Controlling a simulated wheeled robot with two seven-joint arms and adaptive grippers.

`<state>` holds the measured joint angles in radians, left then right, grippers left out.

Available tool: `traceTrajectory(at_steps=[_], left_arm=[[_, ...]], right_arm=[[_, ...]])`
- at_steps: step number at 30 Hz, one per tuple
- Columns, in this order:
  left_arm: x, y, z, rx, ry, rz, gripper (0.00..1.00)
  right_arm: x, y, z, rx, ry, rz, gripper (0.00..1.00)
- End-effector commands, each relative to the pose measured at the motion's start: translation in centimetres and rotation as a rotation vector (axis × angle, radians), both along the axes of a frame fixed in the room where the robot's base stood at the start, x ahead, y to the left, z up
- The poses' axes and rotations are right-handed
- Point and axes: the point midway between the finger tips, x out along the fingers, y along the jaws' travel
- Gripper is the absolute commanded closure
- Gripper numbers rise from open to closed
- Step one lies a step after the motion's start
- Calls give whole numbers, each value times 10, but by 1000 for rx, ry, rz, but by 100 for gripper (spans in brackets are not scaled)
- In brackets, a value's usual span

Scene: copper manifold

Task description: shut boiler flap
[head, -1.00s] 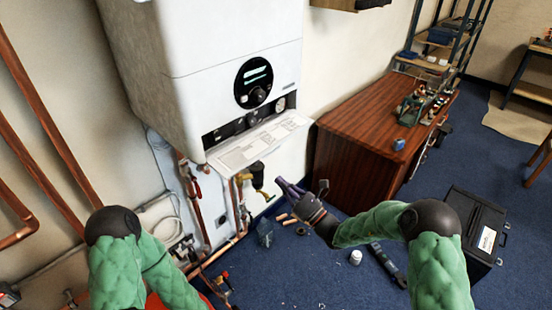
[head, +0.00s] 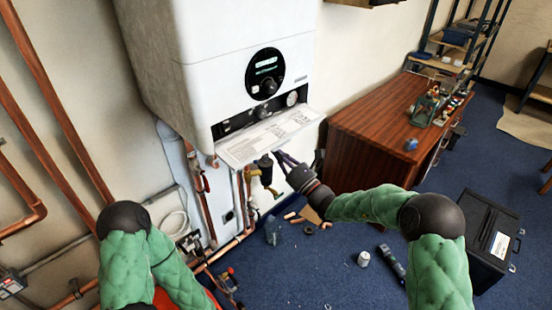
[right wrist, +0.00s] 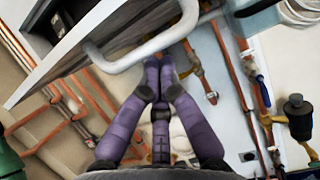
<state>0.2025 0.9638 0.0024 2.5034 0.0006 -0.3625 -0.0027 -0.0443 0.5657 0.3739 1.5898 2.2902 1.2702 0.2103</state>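The white boiler (head: 220,60) hangs on the wall. Its flap (head: 265,137) is down, sticking out from the lower front below the dials. My right gripper (head: 284,157), with purple fingers, is beneath the flap's front right part. In the right wrist view its fingertips (right wrist: 160,65) come together with nothing seen between them. They are close to a white curved bar (right wrist: 130,62) beside a pale panel edge; contact cannot be told. My left arm enters the head view at the lower left, but its gripper is not visible.
Copper pipes (head: 232,190) and valves run below the boiler, close to my right gripper. A wooden cabinet (head: 365,125) stands to the right. A black toolbox (head: 480,240), a can (head: 363,258) and small parts lie on the blue floor.

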Motion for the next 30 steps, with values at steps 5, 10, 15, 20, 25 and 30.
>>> traceTrajectory(at_steps=[5,10,15,20,25,30], left_arm=[[0,0,-3,0,0,0,49],[0,0,-3,0,0,0,49],[0,0,-3,0,0,0,49],[0,0,0,0,0,0,49],[0,0,11,0,0,0,49],[0,0,16,0,0,0,49]], right_arm=[[-6,-6,4,0,1,0,100],[-8,-7,5,0,1,0,100],[-7,-7,5,0,1,0,100],[-8,-8,6,-4,6,0,100],[-9,-10,11,-26,26,-1,100],[-10,-10,11,-41,41,0,100]])
